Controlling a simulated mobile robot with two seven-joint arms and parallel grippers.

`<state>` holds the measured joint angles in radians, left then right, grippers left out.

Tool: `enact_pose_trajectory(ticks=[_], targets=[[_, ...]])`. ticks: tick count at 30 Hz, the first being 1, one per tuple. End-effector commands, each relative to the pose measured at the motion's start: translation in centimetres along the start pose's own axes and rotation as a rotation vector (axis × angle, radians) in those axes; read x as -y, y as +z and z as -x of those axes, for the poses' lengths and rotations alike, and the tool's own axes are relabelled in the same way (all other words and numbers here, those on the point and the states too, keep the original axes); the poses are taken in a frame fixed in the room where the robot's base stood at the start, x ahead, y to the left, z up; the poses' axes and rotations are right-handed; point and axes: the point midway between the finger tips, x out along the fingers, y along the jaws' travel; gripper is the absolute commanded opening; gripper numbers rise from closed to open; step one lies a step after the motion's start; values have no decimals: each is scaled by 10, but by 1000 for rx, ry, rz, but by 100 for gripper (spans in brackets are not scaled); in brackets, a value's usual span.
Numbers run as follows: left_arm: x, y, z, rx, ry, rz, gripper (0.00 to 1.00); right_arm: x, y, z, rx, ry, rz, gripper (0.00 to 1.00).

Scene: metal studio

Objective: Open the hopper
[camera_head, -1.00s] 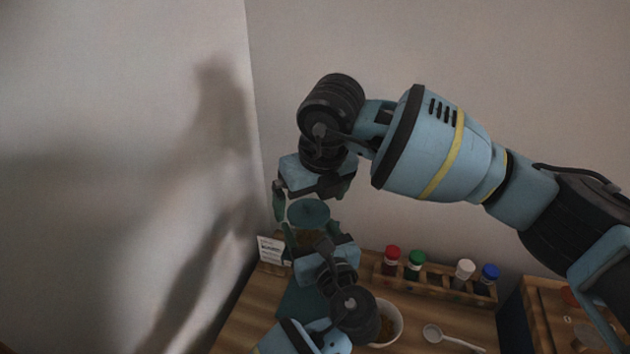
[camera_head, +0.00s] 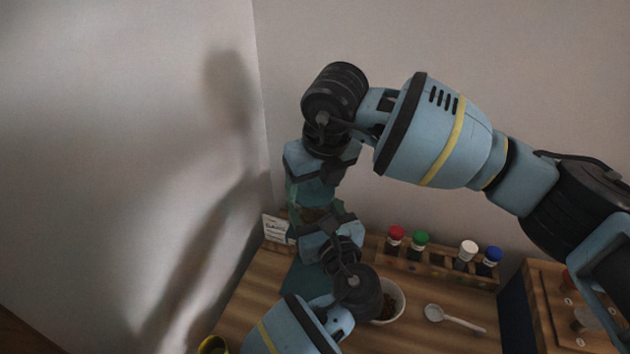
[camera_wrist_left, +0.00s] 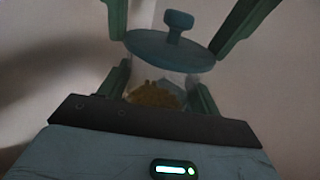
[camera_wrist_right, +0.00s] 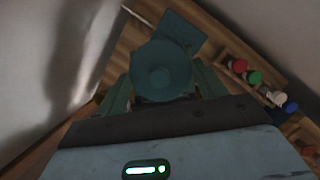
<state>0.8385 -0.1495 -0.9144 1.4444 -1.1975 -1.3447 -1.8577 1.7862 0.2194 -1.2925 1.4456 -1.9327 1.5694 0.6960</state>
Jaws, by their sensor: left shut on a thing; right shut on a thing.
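The hopper is a clear container with brown grains (camera_wrist_left: 155,95) inside, topped by a round teal lid (camera_wrist_left: 172,52) with a knob. The lid also shows from above in the right wrist view (camera_wrist_right: 158,72). My left gripper (camera_head: 318,212) is shut around the hopper body, a finger on each side. A teal base (camera_head: 300,282) shows below the hopper in the head view.
A white bowl with dark contents (camera_head: 391,301) stands right of my left arm, with a spoon (camera_head: 455,318) beyond. A wooden rack (camera_head: 432,264) holds several coloured-cap jars. A small sign (camera_head: 277,228) stands left. A wooden board (camera_head: 555,285) is far right. Walls are close behind.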

Motion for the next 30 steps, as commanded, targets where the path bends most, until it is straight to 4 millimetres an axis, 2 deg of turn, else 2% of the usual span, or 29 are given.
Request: enact_pose_trajectory(ticks=[14, 30], targets=[[0, 0, 0, 1, 1, 0, 23, 0, 0, 1, 1, 0, 0, 43], [0, 0, 0, 0, 1, 0, 23, 0, 5, 16, 1, 0, 0, 43]])
